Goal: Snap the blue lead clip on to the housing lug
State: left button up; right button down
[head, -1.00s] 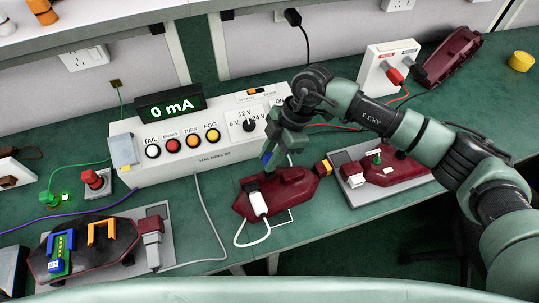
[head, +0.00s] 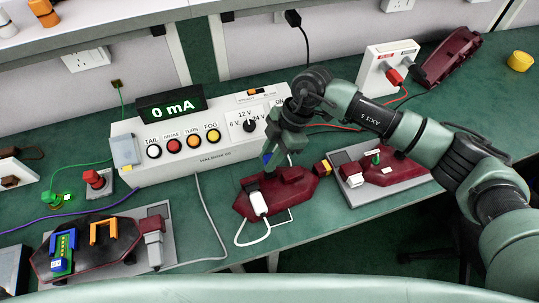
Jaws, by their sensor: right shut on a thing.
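My right gripper (head: 273,163) points down over the dark red lamp housing (head: 291,196) in the middle of the bench. It is shut on a small blue clip (head: 267,158), which is mostly hidden by the fingers. The clip is at the housing's upper left side; I cannot tell whether it touches the housing. The housing lug is not clearly visible. A white connector (head: 258,204) with a white lead sits on the housing's left part. My left gripper is not in view.
The tester box (head: 203,140) reads 0 mA and stands close behind the gripper. A second red housing (head: 390,168) lies on a grey plate at right. A dark lamp unit (head: 85,249) with blue and orange parts lies at left. The front bench edge is clear.

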jog(key=shift+f, duration=0.15)
jog(key=shift+f+b, duration=0.65)
jog(key=shift+f, duration=0.7)
jog(key=shift+p, duration=0.5)
jog(key=shift+s+f, duration=0.1)
jog(key=shift+f, duration=0.1)
dwell(0.4)
jog(key=c, duration=1.1)
grip_release()
